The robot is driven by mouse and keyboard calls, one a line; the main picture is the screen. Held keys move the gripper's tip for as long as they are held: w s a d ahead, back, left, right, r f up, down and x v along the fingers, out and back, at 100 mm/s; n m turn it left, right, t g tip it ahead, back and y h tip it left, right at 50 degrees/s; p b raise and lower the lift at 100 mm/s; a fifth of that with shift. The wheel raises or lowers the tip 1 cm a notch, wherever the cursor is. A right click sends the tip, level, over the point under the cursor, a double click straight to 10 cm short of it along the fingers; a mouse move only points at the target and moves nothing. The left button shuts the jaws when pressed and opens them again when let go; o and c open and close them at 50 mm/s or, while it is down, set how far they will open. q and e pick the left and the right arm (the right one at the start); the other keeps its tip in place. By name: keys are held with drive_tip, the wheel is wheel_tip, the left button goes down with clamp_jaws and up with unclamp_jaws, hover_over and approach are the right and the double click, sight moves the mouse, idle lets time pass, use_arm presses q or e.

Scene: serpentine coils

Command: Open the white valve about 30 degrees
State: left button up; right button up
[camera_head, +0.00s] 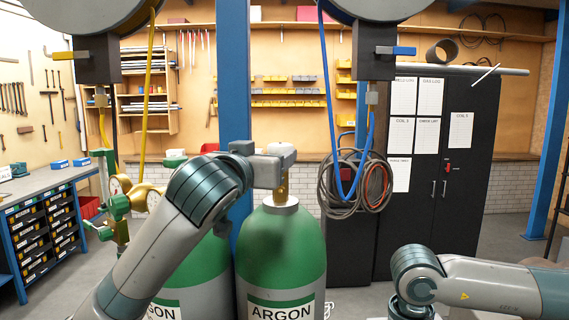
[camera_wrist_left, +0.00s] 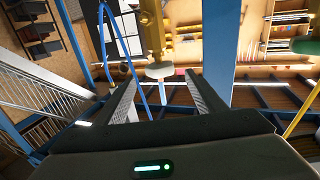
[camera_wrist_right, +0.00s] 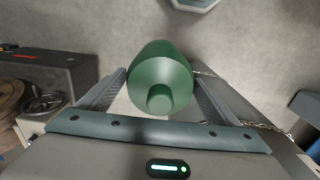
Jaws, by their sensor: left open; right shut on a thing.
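The white valve is a pale knob (camera_wrist_left: 160,70) on a brass stem (camera_wrist_left: 150,30), between the finger ends in the left wrist view. In the head view the brass valve body (camera_head: 282,186) tops the front green argon cylinder (camera_head: 283,245). My left gripper (camera_head: 272,166) is at the valve top and hides much of the knob. Its fingers are apart on either side of the knob; I cannot tell whether they touch it. My right gripper (camera_wrist_right: 160,82) is shut on a green tapered object with a round stub (camera_wrist_right: 160,98), over the grey floor.
A second argon cylinder (camera_head: 195,270) stands behind my left arm. A brass regulator with gauges (camera_head: 145,192) is at left. Blue hose (camera_head: 343,180) and yellow hose (camera_head: 148,90) hang from above. A black cabinet (camera_head: 445,180) stands behind at right.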

sight(283, 143)
use_arm(q)
drive_tip(key=p+x, duration=0.5)
drive_tip(key=x, duration=0.5)
drive_tip(key=shift+w, duration=0.1)
use_arm(e)
wheel_tip(283, 143, up, 6)
drive_tip(key=shift+f, duration=0.2)
use_arm(q)
drive_tip(key=shift+w+d+p, duration=0.25)
drive_tip(key=shift+w+p, duration=0.15)
drive_tip(key=shift+w, duration=0.25)
use_arm(e)
drive_tip(key=shift+r, duration=0.25)
use_arm(q)
drive_tip(key=shift+f, duration=0.1)
drive_tip(key=c, duration=1.1)
use_arm(e)
drive_tip(key=shift+f, duration=0.1)
